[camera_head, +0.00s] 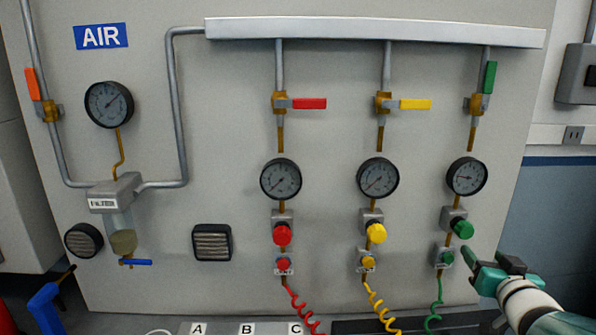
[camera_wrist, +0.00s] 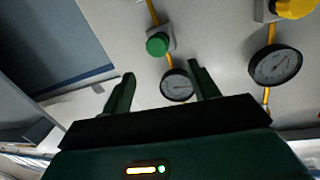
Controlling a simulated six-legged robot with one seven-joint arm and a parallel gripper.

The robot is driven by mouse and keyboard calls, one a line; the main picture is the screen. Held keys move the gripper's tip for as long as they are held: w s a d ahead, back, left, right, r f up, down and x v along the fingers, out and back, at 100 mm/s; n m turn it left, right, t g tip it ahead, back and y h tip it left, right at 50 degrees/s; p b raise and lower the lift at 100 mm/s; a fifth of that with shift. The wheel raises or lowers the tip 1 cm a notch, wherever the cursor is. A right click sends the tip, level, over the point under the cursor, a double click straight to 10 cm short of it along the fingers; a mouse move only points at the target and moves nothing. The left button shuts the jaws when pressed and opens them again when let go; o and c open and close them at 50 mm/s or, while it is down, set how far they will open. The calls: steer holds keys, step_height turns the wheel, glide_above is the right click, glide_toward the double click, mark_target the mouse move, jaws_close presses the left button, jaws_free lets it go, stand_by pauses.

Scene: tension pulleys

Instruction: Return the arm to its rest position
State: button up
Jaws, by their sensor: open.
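My gripper (camera_head: 475,262) is at the lower right in the head view, close to the green knob (camera_head: 462,228) and the smaller green fitting (camera_head: 445,257) on the panel. It looks apart from both. In the wrist view my gripper (camera_wrist: 160,88) shows two dark green fingers spread apart with nothing between them. Beyond the fingers are a gauge (camera_wrist: 177,86) and the green knob (camera_wrist: 158,44). My arm enters from the lower right corner in the head view.
A grey panel (camera_head: 330,140) carries gauges and red, yellow and green valves. The green valve handle (camera_head: 490,77) is upright; the red handle (camera_head: 309,104) and yellow handle (camera_head: 415,104) are horizontal. Coiled hoses (camera_head: 380,305) hang below. A blue tool-like object (camera_head: 45,300) is lower left.

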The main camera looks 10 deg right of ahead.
steer(key=s+a+f+n+g+y, duration=0.1)
steer(key=s+a, duration=0.4)
steer(key=a, duration=0.5)
steer(key=s+a+f+n+g+y, duration=0.2)
steer(key=s+a+g, duration=0.3)
steer(key=a, duration=0.5)
steer(key=s+a+f+n+g+y, duration=0.1)
steer(key=s+a+f+g, duration=0.2)
steer(key=a, duration=0.6)
steer(key=shift+s+a+f+n+g, duration=0.2)
steer(key=shift+s+a+n+g, duration=0.15)
steer(key=shift+s+g, duration=0.6)
